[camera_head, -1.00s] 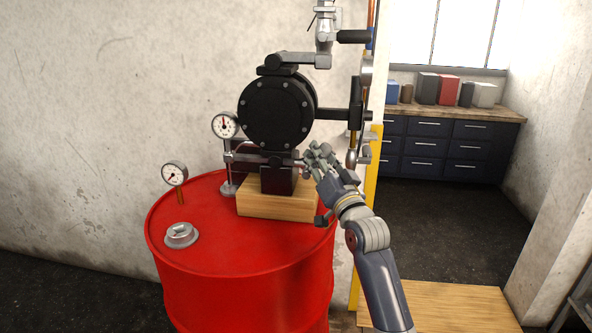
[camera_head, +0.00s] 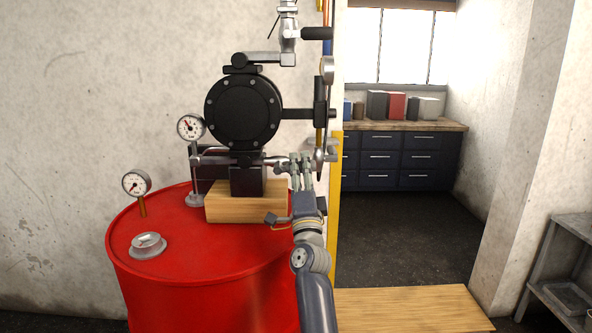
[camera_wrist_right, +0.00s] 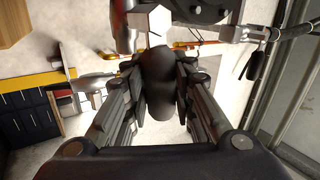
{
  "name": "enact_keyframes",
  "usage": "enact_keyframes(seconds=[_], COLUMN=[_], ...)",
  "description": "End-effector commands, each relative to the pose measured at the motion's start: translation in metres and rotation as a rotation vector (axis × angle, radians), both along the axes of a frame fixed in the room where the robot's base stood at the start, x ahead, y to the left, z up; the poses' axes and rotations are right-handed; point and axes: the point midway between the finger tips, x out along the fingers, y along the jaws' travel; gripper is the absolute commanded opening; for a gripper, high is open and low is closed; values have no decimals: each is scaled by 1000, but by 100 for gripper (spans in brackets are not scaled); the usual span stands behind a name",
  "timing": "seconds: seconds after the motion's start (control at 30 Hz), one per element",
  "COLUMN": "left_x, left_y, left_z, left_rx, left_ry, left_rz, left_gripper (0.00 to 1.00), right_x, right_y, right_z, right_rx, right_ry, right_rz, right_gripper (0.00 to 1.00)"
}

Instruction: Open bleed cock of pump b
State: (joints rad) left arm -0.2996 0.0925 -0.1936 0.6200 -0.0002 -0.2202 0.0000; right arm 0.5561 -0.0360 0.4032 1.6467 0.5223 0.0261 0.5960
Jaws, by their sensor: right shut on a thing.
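The black round pump (camera_head: 243,112) stands on a wooden block (camera_head: 245,205) on top of a red drum (camera_head: 205,275). My right gripper (camera_head: 300,165) is at the metal fittings just right of the pump's foot. In the right wrist view, its fingers (camera_wrist_right: 158,105) are shut on a dark rounded handle (camera_wrist_right: 158,75), one finger on each side. From the head view the fingers hide most of this handle, and I cannot tell whether it is the bleed cock or how it is turned. My left gripper is not in view.
Gauges (camera_head: 190,128) and (camera_head: 136,183) stand left of the pump. A yellow post (camera_head: 335,215) rises just right of my right arm. A wooden board (camera_head: 410,305) lies low at the right. Dark drawers (camera_head: 400,160) stand behind, with open floor in front.

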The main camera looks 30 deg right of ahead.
Motion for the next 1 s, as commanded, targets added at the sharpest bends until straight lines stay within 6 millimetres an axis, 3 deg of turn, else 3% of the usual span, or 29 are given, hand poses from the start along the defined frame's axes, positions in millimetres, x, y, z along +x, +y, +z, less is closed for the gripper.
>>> enact_keyframes(seconds=[0.23, 0.87, 0.9, 0.97, 1.0], left_x=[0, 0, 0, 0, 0], left_y=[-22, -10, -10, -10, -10], left_z=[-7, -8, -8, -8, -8], left_rx=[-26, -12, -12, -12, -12], left_ry=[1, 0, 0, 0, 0], left_rz=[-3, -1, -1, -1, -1], left_gripper=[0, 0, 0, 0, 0], right_x=[1, 1, 1, 1, 1], right_y=[1, 0, 0, 0, 0], right_z=[-10, -12, -12, -12, -11], right_rx=[91, 131, 131, 130, 129], right_ry=[-53, -79, -79, -79, -79], right_rz=[3, 6, 6, 6, 5], right_gripper=[0, 0, 32, 45, 45])
